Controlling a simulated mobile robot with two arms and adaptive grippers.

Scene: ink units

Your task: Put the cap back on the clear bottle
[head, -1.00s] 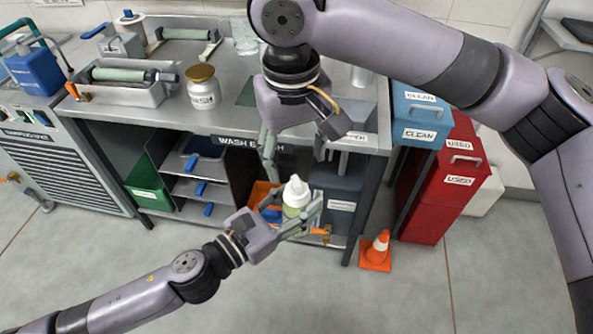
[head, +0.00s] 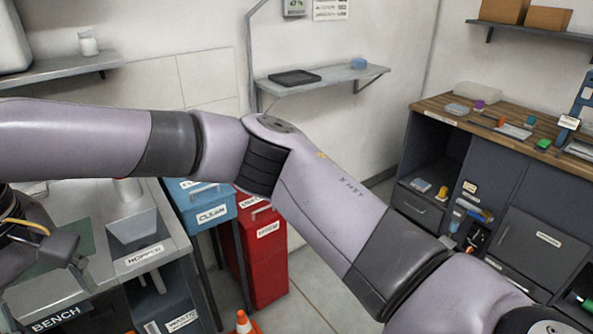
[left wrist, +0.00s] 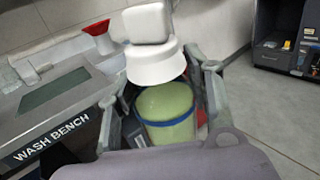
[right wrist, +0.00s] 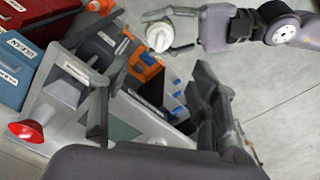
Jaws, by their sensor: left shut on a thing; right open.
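My left gripper (left wrist: 160,110) is shut on a bottle with a pale green body and blue band (left wrist: 165,117). A white stepped cap (left wrist: 155,62) sits over its top in the left wrist view; I cannot tell whether it is seated. In the right wrist view the left gripper (right wrist: 167,33) grips the bottle, whose white cap (right wrist: 159,37) faces the camera. My right gripper (right wrist: 150,105) is open and empty, its fingers apart above the bench area. In the head view only part of it shows at the left edge. The left gripper and bottle are outside the head view.
The wash bench (left wrist: 55,115) stands beside the held bottle. A red funnel-like piece (right wrist: 28,131) is on it. Blue (head: 205,212) and red (head: 262,255) bins stand past its end, with an orange cone (head: 243,322) on the floor. A wood-topped bench (head: 470,118) holds small items at right.

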